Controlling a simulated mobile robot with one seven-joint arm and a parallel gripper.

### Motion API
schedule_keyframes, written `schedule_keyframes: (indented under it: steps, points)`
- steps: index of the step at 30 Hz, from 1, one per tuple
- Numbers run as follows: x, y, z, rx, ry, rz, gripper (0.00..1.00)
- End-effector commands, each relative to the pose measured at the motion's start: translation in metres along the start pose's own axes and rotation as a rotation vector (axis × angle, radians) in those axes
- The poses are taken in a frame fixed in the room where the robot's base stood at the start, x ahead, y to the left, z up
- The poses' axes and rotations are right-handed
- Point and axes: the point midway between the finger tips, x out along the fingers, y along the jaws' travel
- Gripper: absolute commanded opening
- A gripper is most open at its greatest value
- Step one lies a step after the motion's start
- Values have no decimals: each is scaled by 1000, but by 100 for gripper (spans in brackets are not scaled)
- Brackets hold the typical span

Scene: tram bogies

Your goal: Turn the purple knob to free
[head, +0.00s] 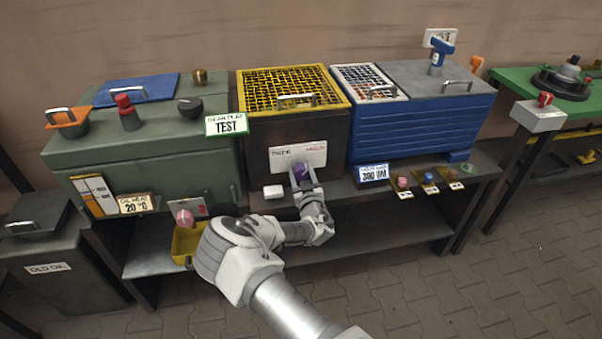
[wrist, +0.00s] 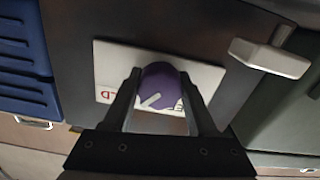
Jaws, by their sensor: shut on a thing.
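The purple knob (head: 300,170) sits on the front of the dark box with the yellow mesh top. Its white label plate (head: 314,153) carries a dark word, seemingly FREE, at left and a red word, seemingly HOLD, at right. My gripper (head: 303,185) is shut on the knob, one finger on each side. In the wrist view the knob (wrist: 159,88) stands between the fingers (wrist: 160,92). The plate is upside down there, and the knob's white line slants towards the lower left, on the red word's side. The fingers hide parts of both words.
A white block handle (head: 273,191) juts out just left of the knob. A blue box (head: 425,115) stands to the right and a green tank (head: 160,160) to the left. Small coloured knobs (head: 428,178) line the shelf edge at right. The paved floor in front is clear.

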Motion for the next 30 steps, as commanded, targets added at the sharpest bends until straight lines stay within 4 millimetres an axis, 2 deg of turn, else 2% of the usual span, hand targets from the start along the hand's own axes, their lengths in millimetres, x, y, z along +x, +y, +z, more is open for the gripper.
schedule_keyframes:
  steps: [8, 30]
  points:
    - [0, 0, 2, -175, 2, 2, 2]
    - [0, 0, 3, -877, 1, 0, 2]
